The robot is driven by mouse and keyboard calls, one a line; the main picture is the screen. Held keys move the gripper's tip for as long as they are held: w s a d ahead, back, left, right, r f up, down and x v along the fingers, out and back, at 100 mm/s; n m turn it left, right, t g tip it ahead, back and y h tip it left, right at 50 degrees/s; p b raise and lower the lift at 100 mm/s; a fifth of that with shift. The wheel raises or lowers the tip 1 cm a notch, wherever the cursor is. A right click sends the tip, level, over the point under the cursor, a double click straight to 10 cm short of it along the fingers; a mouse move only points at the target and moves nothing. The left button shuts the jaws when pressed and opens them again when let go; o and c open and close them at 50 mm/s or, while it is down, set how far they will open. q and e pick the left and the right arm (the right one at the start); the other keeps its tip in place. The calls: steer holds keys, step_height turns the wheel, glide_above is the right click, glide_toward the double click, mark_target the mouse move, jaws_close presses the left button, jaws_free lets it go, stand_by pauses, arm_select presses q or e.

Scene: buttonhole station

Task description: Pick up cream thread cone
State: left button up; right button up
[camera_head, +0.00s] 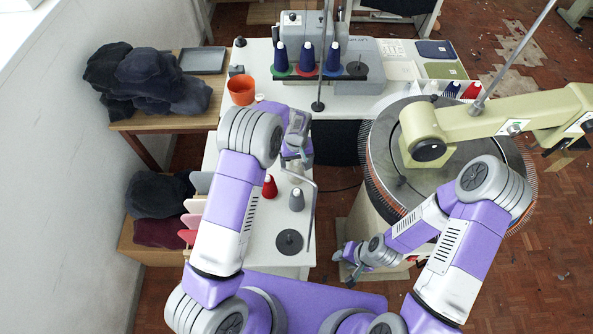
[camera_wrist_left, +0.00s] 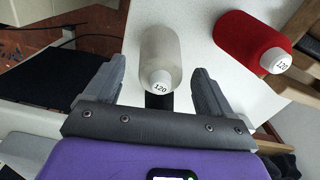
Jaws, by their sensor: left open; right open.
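The cream thread cone (camera_wrist_left: 160,50) shows in the left wrist view, with a "120" label on its end. It lies between the two fingers of my left gripper (camera_wrist_left: 158,72), with a gap on each side. In the head view my left gripper (camera_head: 296,158) is open above the white side table, and I cannot make out the cream cone there; the gripper and arm cover that area. My right gripper (camera_head: 343,265) is open and empty, low beside the table's right edge.
A red cone (camera_head: 269,187) and a grey cone (camera_head: 296,201) stand close by on the white side table (camera_head: 262,235), near a bent metal rod (camera_head: 314,205) and a dark disc (camera_head: 289,242). An orange pot (camera_head: 241,90) is behind. A round turntable (camera_head: 480,150) stands right.

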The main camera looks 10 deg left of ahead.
arm_select(q)
steer(key=shift+f, duration=0.75)
steer(key=c, duration=1.2)
